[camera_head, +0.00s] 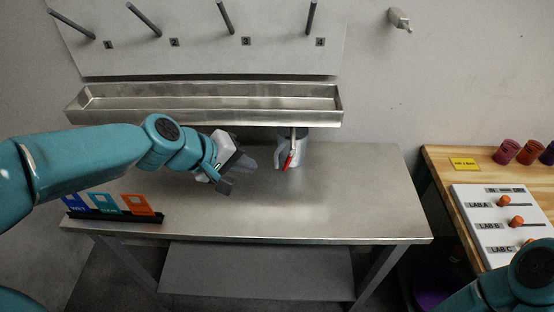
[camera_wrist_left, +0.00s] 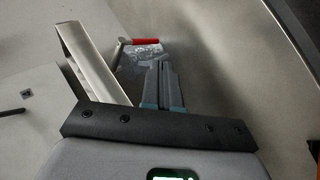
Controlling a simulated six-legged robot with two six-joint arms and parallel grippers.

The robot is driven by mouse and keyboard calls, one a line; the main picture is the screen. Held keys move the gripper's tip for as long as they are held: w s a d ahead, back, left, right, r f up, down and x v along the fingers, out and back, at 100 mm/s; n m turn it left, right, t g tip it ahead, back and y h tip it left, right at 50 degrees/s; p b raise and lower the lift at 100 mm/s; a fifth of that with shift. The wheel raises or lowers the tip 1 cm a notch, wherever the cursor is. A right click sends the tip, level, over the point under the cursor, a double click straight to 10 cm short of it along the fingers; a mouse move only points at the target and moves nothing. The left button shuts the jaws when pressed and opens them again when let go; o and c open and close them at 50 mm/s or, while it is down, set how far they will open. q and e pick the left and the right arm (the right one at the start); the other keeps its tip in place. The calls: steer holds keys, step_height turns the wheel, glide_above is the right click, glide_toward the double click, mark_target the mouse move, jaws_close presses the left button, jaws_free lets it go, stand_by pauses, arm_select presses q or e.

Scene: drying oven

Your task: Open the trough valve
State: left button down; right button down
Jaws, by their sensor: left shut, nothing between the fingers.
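The metal trough (camera_head: 205,119) is mounted on the wall above the steel table. Its valve, with a red handle (camera_head: 288,160), hangs under the trough's right part, and the handle points mostly down. The red handle also shows in the left wrist view (camera_wrist_left: 146,41), ahead of the fingers. A greyish see-through container (camera_head: 303,150) stands on the table below the valve. My left gripper (camera_head: 246,166) is shut and empty, to the left of the handle and apart from it. Its closed fingers (camera_wrist_left: 164,72) show in the wrist view. My right gripper is out of view.
The steel table (camera_head: 330,205) is largely bare. A rack of coloured cards (camera_head: 115,215) stands at its front left. A pegged board (camera_head: 210,55) is above the trough. A wooden bench (camera_head: 440,165) at the right holds cups (camera_head: 508,152) and a white panel (camera_head: 480,210).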

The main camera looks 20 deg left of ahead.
mark_target(286, 166)
arm_select(q)
steer(key=x, duration=0.3)
steer(key=w+r+x, duration=0.1)
steer(key=x, duration=0.6)
steer(key=shift+w+d+p, duration=0.3)
steer(key=shift+w+p, duration=0.05)
steer(key=shift+w, duration=0.05)
